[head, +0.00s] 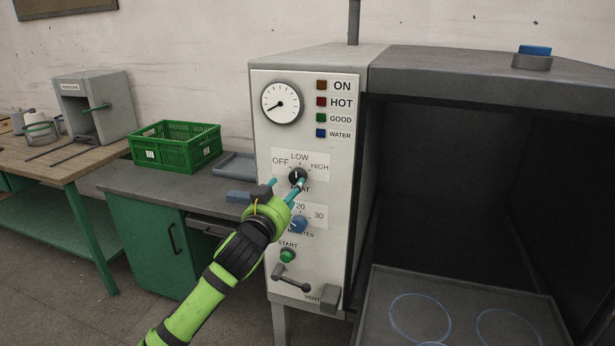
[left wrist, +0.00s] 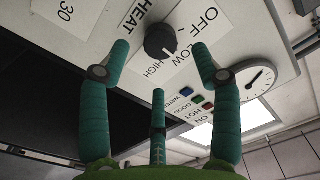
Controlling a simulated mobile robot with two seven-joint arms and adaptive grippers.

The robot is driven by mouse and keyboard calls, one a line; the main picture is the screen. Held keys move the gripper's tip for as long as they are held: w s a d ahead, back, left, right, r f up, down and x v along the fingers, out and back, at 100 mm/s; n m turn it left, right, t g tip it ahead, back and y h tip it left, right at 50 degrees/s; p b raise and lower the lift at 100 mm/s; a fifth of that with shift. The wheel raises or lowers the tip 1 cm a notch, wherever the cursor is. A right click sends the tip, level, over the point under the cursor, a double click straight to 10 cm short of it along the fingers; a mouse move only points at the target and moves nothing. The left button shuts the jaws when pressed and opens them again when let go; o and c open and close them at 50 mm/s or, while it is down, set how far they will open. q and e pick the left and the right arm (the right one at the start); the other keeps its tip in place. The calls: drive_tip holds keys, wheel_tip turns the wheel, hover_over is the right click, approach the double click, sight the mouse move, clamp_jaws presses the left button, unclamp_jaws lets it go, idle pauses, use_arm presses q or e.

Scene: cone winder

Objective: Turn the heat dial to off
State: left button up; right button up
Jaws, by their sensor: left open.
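The heat dial (head: 298,175) is a black round knob on the white control panel (head: 285,133), under the words OFF, LOW and HIGH. Its white mark points up, at LOW; the left wrist view shows the dial (left wrist: 160,41) with the mark toward LOW too. My left gripper (head: 287,188) is open in front of the panel, its teal fingers reaching toward the dial. In the left wrist view the dial lies between the two outer fingertips, with gaps on both sides. The third finger is lower. My right gripper is not in view.
Below the dial are a blue minutes dial (head: 298,224), a green start button (head: 288,256) and a grey vent lever (head: 290,281). A round gauge (head: 282,103) sits above. The dark open chamber (head: 450,190) is at right; a green crate (head: 175,146) stands on the left bench.

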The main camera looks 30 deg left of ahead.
sight(296, 181)
use_arm(q)
drive_tip(key=p+x, duration=0.1)
drive_tip(key=x, duration=0.2)
drive_tip(key=shift+w+a+r, duration=0.15)
drive_tip(key=shift+w, duration=0.15)
drive_tip(key=shift+p+x, duration=0.3)
drive_tip(key=shift+x, duration=0.7)
drive_tip(key=shift+w, duration=0.1)
drive_tip(key=c, duration=1)
drive_tip(key=shift+f, duration=0.3)
drive_tip(key=shift+c, duration=0.7)
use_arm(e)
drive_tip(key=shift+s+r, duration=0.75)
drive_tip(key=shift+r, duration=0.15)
